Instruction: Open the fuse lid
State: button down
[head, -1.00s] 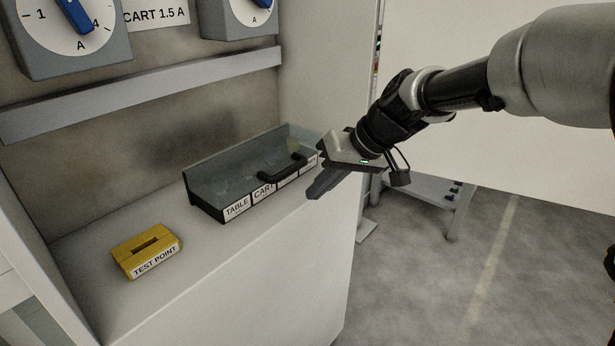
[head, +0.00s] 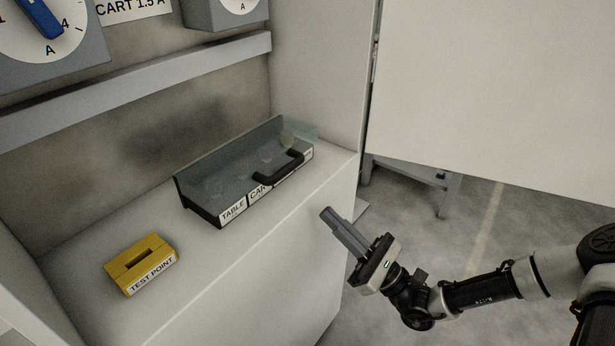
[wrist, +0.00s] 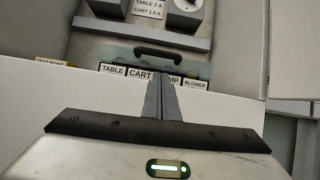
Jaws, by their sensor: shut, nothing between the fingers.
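The fuse box (head: 205,201) is a dark tray with a clear lid (head: 232,165) lying over it and a black handle (head: 281,167) near the lid's front edge. Labels run along its front; TABLE reads clearly. In the wrist view the handle (wrist: 172,55) and the labels (wrist: 140,75) show beyond my fingers, which hide part of the label row. My gripper (head: 327,213) is shut and empty, to the right of the box and apart from it, off the front of the shelf. It also shows in the wrist view (wrist: 162,78).
A yellow TEST POINT block (head: 141,264) stands on the shelf to the left. Dial boxes (head: 50,45) and a grey rail (head: 140,88) are on the wall above. A large white panel (head: 480,100) stands at the right. The shelf (head: 225,262) in front of the box is clear.

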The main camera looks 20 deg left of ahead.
aim_at(304, 198)
jog(key=shift+m+t, duration=0.4)
jog(key=shift+m, duration=0.1)
jog(key=b+x, duration=0.1)
jog(key=x, duration=0.9)
jog(key=shift+w+d+b, duration=0.15)
jog(key=shift+w+b, duration=0.05)
jog(key=shift+b, duration=0.1)
jog(key=shift+r, duration=0.15)
